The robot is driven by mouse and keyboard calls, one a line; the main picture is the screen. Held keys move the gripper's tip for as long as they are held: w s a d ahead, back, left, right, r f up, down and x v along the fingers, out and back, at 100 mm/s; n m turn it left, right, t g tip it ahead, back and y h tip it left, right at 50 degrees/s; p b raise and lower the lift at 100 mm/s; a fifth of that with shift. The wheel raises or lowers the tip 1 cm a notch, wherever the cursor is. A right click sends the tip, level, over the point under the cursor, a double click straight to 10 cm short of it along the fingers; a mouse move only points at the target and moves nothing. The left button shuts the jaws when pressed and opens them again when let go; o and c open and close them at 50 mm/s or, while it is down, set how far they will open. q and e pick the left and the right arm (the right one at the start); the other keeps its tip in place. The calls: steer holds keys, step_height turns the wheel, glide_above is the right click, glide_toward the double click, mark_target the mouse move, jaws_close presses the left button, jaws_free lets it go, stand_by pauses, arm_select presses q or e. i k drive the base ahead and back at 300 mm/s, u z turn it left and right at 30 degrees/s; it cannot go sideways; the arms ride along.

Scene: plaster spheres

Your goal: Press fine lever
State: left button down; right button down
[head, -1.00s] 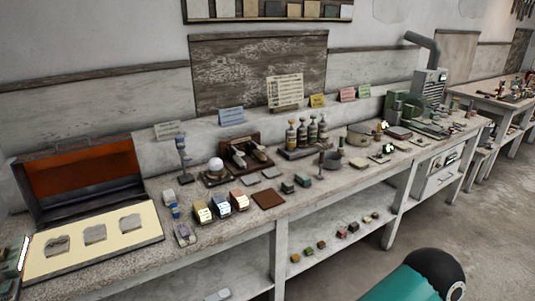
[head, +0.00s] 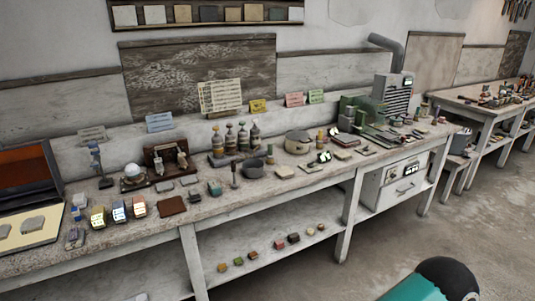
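A dark brown wooden stand with two pale levers (head: 167,158) sits at the back of the long bench, left of centre in the head view. A white sphere (head: 133,171) rests on a dark base just left of it. Which of the two levers is the fine one I cannot tell at this size. Neither of my grippers shows in the head view.
The long bench (head: 225,197) carries three coloured blocks (head: 120,211), a brown square plate (head: 173,206), several bottles (head: 229,137), a round pot (head: 298,142) and a green machine (head: 362,115). An open case (head: 48,234) stands at left. Clear floor (head: 400,240) lies in front.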

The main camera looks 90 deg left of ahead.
mark_target(157, 159)
steer(key=z, duration=0.3)
steer(key=i, duration=0.45)
steer(key=u, duration=2.75)
steer(key=i, duration=0.25)
steer(key=u, duration=1.8)
steer(key=k, duration=0.65)
steer(key=u, duration=0.35)
steer(key=i, duration=1.1)
steer(key=u, duration=0.2)
